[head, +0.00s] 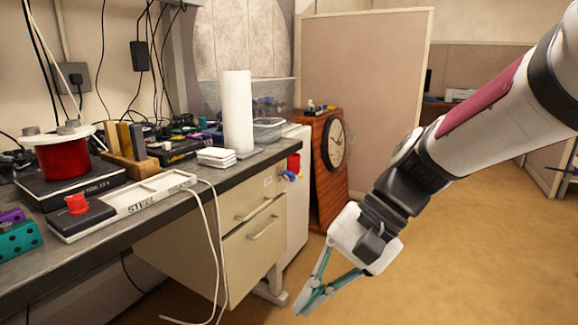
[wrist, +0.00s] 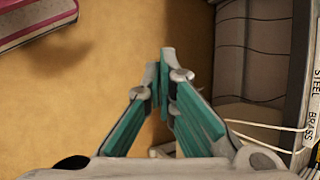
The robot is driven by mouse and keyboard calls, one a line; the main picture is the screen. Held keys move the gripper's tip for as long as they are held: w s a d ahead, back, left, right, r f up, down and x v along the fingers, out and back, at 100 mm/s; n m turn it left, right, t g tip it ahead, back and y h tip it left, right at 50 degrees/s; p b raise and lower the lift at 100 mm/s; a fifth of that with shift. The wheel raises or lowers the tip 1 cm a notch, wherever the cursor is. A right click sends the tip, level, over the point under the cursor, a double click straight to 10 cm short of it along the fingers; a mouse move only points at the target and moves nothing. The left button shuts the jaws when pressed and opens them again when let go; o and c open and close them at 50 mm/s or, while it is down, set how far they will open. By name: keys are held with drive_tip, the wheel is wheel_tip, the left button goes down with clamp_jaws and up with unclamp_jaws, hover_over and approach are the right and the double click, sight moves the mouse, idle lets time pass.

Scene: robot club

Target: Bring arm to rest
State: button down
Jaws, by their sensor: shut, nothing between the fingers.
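My arm (head: 487,115) reaches in from the upper right of the head view and angles down to the left. My gripper (head: 303,309) hangs over the tan floor, in front of and to the right of the workbench, touching nothing. Its teal-sided fingers come together at the tips. In the wrist view the gripper (wrist: 162,60) is shut and empty, with floor beneath it.
The workbench (head: 105,233) on the left carries a white tray (head: 150,196), a red spool (head: 63,158) and a paper roll (head: 237,112). A wooden clock cabinet (head: 322,195) stands behind the gripper. The floor (head: 470,240) at the right is clear.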

drive_tip(key=s+d+n+t+h, duration=0.3)
drive_tip(key=s+d+h, duration=0.5)
drive_tip(key=s+d, duration=0.95)
wheel_tip(320, 180, up, 27)
drive_tip(key=s+a+n+t+p, duration=0.1)
drive_tip(key=t+p, duration=0.2)
drive_tip(key=p, duration=2.2)
drive_tip(key=shift+s+a, duration=0.15)
